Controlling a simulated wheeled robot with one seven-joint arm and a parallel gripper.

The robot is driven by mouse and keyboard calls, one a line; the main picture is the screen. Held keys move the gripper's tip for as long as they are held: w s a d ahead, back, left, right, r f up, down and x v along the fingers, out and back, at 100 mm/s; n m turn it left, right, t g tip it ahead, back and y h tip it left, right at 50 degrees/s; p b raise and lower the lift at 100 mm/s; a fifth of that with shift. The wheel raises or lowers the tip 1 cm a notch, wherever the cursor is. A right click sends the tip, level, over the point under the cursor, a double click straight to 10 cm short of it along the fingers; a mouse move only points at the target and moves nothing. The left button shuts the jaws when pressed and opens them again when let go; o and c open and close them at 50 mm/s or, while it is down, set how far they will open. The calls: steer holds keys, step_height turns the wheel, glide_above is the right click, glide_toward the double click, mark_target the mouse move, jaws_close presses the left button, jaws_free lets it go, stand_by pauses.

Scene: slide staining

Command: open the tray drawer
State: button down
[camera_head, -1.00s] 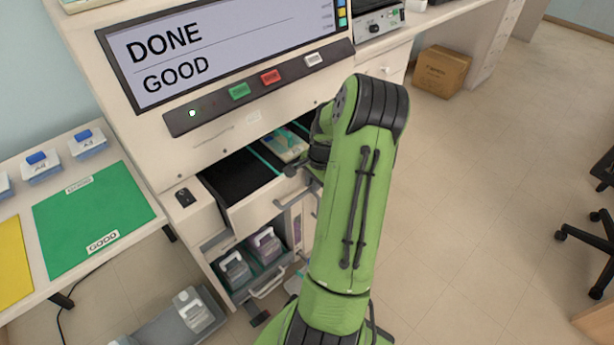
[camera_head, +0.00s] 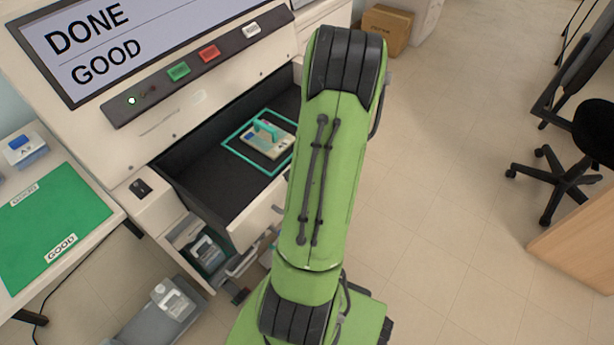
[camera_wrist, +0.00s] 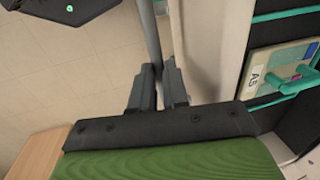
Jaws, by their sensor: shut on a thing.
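The tray drawer (camera_head: 252,222) is pulled well out of the machine in the head view, with a black inside. A slide tray (camera_head: 269,139) with a teal handle lies in it, inside a teal outline. In the wrist view this tray (camera_wrist: 280,72) shows its label A5. My gripper (camera_wrist: 160,72) is shut on the drawer handle (camera_wrist: 151,35), a grey bar beside the pale drawer front. In the head view my green arm hides the gripper and the drawer's right part.
The machine's screen (camera_head: 105,40) reads DONE GOOD, above green, red and white buttons. A side table with a green mat (camera_head: 50,225) stands at the left. An office chair (camera_head: 560,180) and a wooden desk (camera_head: 580,245) stand at the right. The floor between is clear.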

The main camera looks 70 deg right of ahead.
steer(key=c, duration=1.1)
jaws_free()
steer(key=s+r+p, duration=0.1)
steer(key=r+p, duration=0.1)
steer(key=r, duration=0.3)
steer(key=s+r+p, duration=0.1)
steer(key=r+p, duration=0.1)
steer(key=r, duration=0.3)
steer(key=s+r+p, duration=0.1)
steer(key=r, duration=0.4)
steer(key=shift+a+r+p, duration=0.25)
steer(key=shift+a+p, duration=0.05)
steer(key=shift+p, duration=0.1)
steer(key=shift+w, duration=0.1)
